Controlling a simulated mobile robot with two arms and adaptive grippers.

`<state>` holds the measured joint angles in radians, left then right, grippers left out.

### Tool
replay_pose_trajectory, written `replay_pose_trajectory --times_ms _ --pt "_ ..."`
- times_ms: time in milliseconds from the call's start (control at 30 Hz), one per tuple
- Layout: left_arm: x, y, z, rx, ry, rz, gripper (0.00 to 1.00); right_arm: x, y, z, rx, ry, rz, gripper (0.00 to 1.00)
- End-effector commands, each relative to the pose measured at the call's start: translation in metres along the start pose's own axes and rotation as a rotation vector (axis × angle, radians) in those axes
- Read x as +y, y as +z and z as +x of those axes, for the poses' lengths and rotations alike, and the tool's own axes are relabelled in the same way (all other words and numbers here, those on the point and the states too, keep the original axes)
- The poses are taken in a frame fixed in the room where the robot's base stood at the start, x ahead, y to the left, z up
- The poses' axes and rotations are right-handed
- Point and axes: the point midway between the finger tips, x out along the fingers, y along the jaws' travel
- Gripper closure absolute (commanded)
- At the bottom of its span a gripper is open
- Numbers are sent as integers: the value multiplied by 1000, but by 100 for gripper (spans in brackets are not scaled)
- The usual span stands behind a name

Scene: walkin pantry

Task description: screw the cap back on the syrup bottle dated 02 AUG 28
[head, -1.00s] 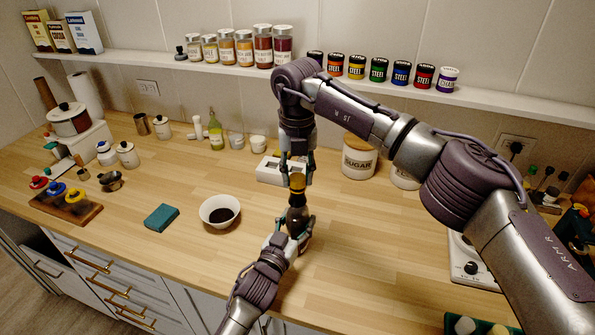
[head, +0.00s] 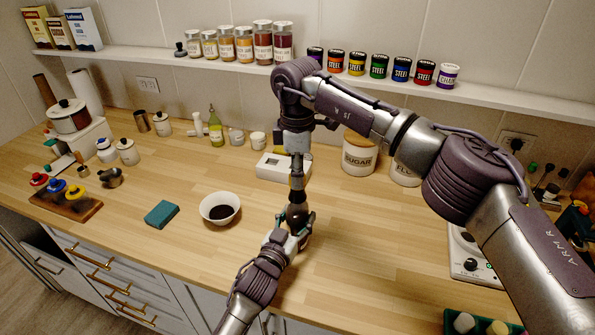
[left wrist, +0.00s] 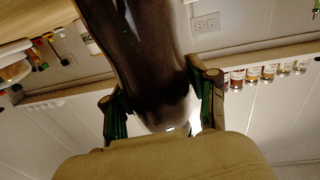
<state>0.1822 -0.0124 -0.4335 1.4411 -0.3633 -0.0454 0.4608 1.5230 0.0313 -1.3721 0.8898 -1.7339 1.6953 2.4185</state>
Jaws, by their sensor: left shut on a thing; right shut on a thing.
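A dark brown syrup bottle (head: 296,212) stands upright over the counter, and its body fills the middle of the left wrist view (left wrist: 150,60). No date shows on it. My left gripper (head: 298,220) is shut around the bottle body, a finger on each side. My right gripper (head: 297,178) points straight down at the bottle's top, directly above the left one. It is shut on the cap, which its fingers now hide almost wholly. I cannot tell whether the cap is seated on the neck.
A white bowl (head: 220,210) with dark contents and a teal cloth-like block (head: 161,215) lie to the left. A white box-like device (head: 272,167) and a sugar canister (head: 359,157) stand behind. A scale (head: 466,262) is at the right.

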Motion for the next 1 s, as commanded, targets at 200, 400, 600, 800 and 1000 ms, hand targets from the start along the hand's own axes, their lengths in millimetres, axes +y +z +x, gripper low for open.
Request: replay_pose_trajectory --times_ms 200,400,600,800,1000 --pt "1 0 0 0 2 1 100 -1 -3 1 7 -2 466 74" --pt "1 0 0 0 2 2 100 1 -1 0 4 2 617 74" --pt "2 0 0 0 3 2 100 1 0 -1 3 4 619 74" --pt "2 0 0 0 3 1 100 1 0 -1 2 3 617 38" --pt "1 0 0 0 2 -1 100 1 0 0 1 2 616 38"
